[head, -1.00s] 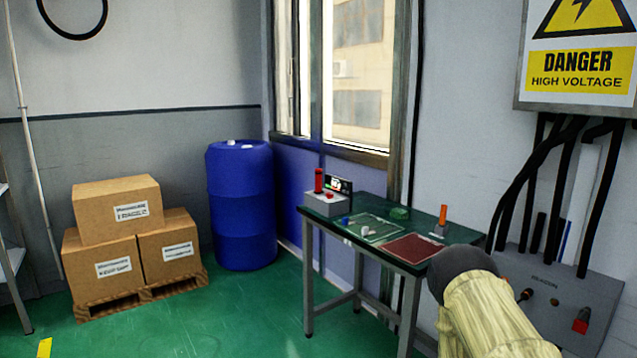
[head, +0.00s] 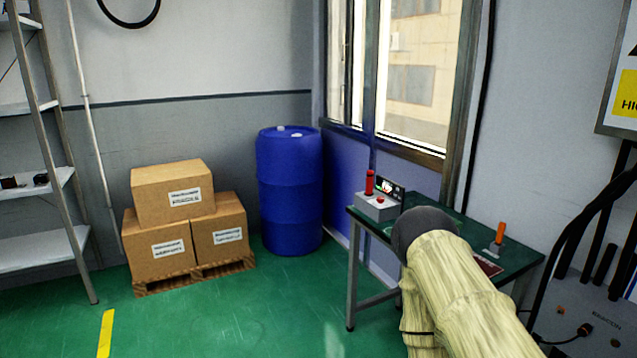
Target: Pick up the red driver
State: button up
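A red upright handle (head: 369,183) stands at the grey box on the far left part of the green table (head: 525,258). It may be the red driver, but it is too small to be sure. An orange upright handle (head: 501,233) stands in a small grey holder (head: 493,250) on the right of the table. My arm reaches over the table's front and middle. Its dark rounded joint hides much of the tabletop. My gripper does not show.
A grey box (head: 377,208) with a red button and a small display panel (head: 391,189) sit at the table's left end. A blue barrel (head: 290,190), stacked cardboard boxes (head: 190,225) and a shelf (head: 40,185) stand to the left. Green floor is free before the table.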

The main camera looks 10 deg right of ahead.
aim_at(369, 174)
jog(key=u, duration=0.95)
jog(key=i, duration=1)
jog(key=u, duration=0.55)
jog(key=i, duration=1.2)
jog(key=z, duration=1.25)
jog(key=i, duration=0.7)
jog(key=z, duration=0.85)
